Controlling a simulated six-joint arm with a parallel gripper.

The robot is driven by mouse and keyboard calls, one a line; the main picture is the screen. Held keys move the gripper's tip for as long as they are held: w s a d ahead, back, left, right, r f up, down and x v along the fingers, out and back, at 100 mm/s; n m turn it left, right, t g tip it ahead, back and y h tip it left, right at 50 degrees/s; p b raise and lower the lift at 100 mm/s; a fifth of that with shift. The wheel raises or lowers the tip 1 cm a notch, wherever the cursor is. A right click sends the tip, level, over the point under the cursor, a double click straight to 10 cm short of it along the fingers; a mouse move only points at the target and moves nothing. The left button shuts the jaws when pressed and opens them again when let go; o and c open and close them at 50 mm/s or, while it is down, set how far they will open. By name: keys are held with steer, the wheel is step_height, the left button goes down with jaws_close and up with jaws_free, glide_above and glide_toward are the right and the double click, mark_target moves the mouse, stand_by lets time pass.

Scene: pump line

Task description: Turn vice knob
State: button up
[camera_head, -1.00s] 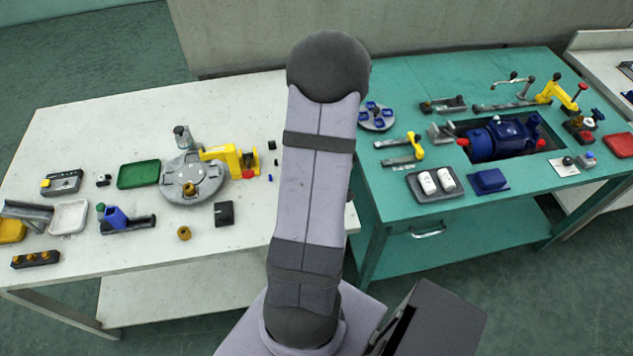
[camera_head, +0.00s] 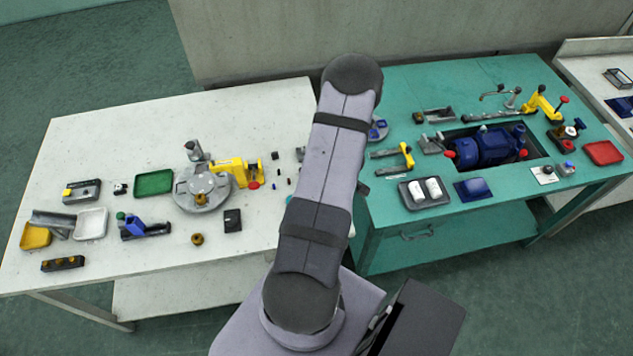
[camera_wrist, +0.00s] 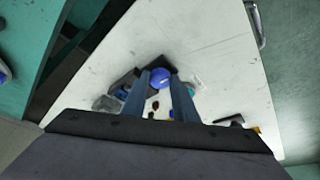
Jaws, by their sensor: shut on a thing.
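In the wrist view a round blue knob (camera_wrist: 159,79) shows between the two blue-grey fingers of my gripper (camera_wrist: 160,76), which is shut on it. Grey and dark parts (camera_wrist: 122,84) that look like the vice body lie around the knob on the white table (camera_wrist: 225,80). The fingers hide part of them. In the head view my arm covers the gripper and the knob. Only the edge of a small grey part (camera_head: 300,154) shows beside the arm, and I cannot tell if it belongs to the vice.
Left white table (camera_head: 90,140) holds a green tray (camera_head: 154,183), a round grey fixture (camera_head: 202,205) with a yellow clamp (camera_head: 238,172), and a black block (camera_head: 233,220). Right teal table (camera_head: 440,85) holds a blue pump (camera_head: 488,148) and a tray with two white parts (camera_head: 424,207). A gap separates the tables.

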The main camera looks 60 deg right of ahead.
steer(key=p, duration=0.1)
steer(key=n+p, duration=0.1)
steer(key=shift+d+r+y+p, duration=0.1)
steer(key=shift+r+y+p, duration=0.15)
steer(key=shift+y+p, duration=0.05)
steer(key=shift+f+n+p, duration=0.1)
steer(key=shift+n+p, duration=0.3)
steer(key=shift+f, duration=0.1)
steer(key=o, duration=1)
steer(key=shift+d, duration=0.1)
